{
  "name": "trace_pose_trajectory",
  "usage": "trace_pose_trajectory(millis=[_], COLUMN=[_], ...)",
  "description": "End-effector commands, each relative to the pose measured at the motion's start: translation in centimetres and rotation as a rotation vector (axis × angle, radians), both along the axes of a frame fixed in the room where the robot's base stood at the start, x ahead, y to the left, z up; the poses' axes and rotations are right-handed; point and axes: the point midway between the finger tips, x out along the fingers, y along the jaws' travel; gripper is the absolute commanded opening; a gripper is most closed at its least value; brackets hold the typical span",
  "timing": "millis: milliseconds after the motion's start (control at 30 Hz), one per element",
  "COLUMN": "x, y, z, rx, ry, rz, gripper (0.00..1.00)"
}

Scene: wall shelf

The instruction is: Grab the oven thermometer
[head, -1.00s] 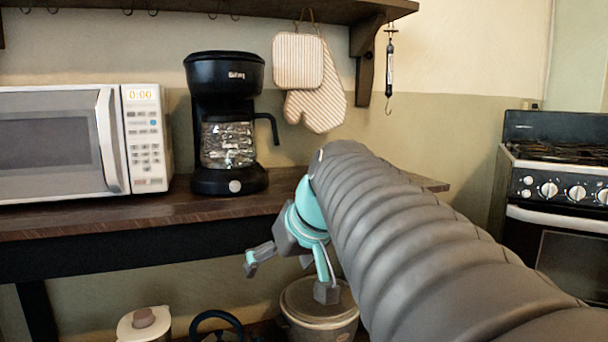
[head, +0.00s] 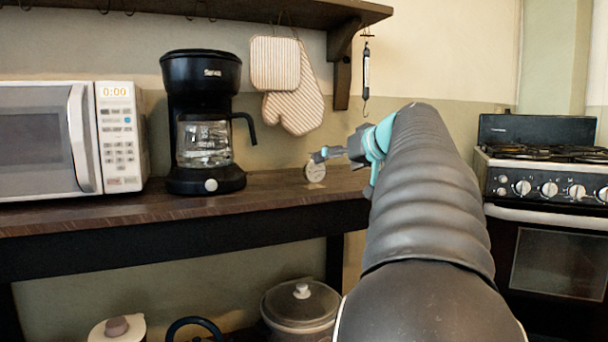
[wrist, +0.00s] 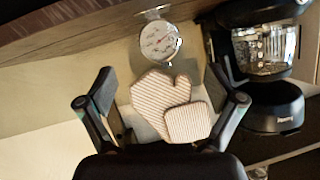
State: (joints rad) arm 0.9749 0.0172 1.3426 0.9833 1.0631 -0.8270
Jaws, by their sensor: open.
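The oven thermometer (head: 315,174) is a small round dial with a pale face, standing upright on the dark wooden counter right of the coffee maker. In the wrist view its dial (wrist: 160,40) shows upside down beyond the fingertips, with its foot on the counter. My gripper (head: 345,171) is open and empty at counter height, near the thermometer. One finger shows close to the top of the dial in the head view. In the wrist view the two spread fingers (wrist: 160,82) lie on either side of the dial's line, with the dial apart from them.
A black coffee maker (head: 203,120) and a white microwave (head: 120,135) stand left on the counter (head: 260,193). A striped mitt and pot holder (head: 275,62) and a hanging scale (head: 366,75) hang above. A stove (head: 545,190) is right. A lidded pot (head: 300,305) sits below.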

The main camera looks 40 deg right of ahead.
Motion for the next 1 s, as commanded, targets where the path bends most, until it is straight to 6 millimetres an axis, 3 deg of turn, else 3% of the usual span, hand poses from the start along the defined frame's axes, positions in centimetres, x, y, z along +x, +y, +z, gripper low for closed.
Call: trace_pose_trajectory(millis=[200, 533, 833, 1000], x=[3.3, 5.0, 8.8, 9.3], y=[-0.2, -0.4, -0.8, -0.9], z=[-1.3, -1.9, -2.9, -3.1], rx=[0.002, 0.001, 0.001, 0.000], ry=[0.002, 0.002, 0.003, 0.001], rz=[0.001, 0.000, 0.002, -0.002], gripper=[0.92, 0.92, 0.92, 0.92])
